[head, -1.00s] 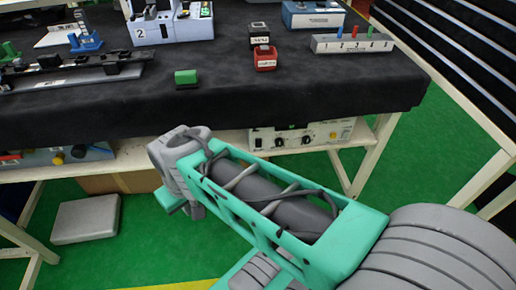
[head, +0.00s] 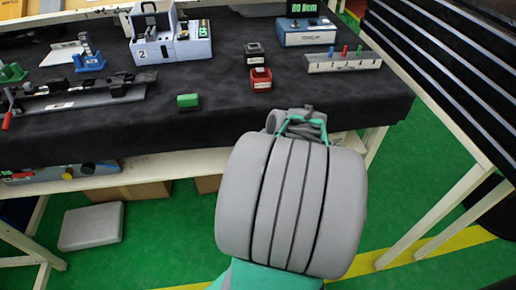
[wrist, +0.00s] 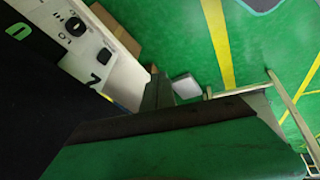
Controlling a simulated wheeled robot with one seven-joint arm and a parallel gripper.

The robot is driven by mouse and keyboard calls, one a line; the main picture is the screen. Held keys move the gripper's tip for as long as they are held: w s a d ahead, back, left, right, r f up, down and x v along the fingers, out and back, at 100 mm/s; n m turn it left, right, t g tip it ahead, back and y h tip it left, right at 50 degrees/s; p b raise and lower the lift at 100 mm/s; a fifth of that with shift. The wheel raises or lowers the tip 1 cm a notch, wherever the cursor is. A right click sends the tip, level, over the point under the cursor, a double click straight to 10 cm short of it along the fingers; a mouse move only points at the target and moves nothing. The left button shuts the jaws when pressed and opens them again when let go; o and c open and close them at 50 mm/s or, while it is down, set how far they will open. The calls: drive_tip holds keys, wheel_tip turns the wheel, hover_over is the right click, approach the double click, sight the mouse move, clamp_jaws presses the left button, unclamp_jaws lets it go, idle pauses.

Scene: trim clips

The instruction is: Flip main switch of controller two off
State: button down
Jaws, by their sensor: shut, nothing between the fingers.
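In the wrist view a white panel (wrist: 92,45) on the left carries a black switch knob (wrist: 75,26) with small markings around it and what looks like a rotated 2 beside it. A black area with a green lit character lies at its left. This unit is hidden behind my arm in the head view. My gripper (wrist: 157,80) shows in the wrist view, shut and empty, to the right of the panel and apart from the switch. In the head view, my arm's end hides the fingers.
On the dark bench stand a white-blue device marked 2 (head: 171,42), a green block (head: 188,101), a red box (head: 261,79) and a blue unit with a green display (head: 306,32). A grey box (head: 91,227) lies on the green floor. A striped rack (head: 450,90) stands at the right.

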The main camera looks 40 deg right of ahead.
drive_tip(key=s+d+r+n+t+p, duration=0.1)
drive_tip(key=s+d+n+t, duration=0.1)
drive_tip(key=d, duration=0.5)
drive_tip(key=shift+s+r+h, duration=0.3)
drive_tip(key=shift+s+r, duration=0.05)
drive_tip(key=shift+s, duration=0.5)
drive_tip(key=w+d+f+b, duration=0.1)
drive_tip(key=w+d+f, duration=0.1)
drive_tip(key=w+f, duration=0.7)
drive_tip(key=shift+w+d+r+t+b, duration=0.15)
drive_tip(key=shift+r+t+b, duration=0.3)
drive_tip(key=shift+r, duration=0.5)
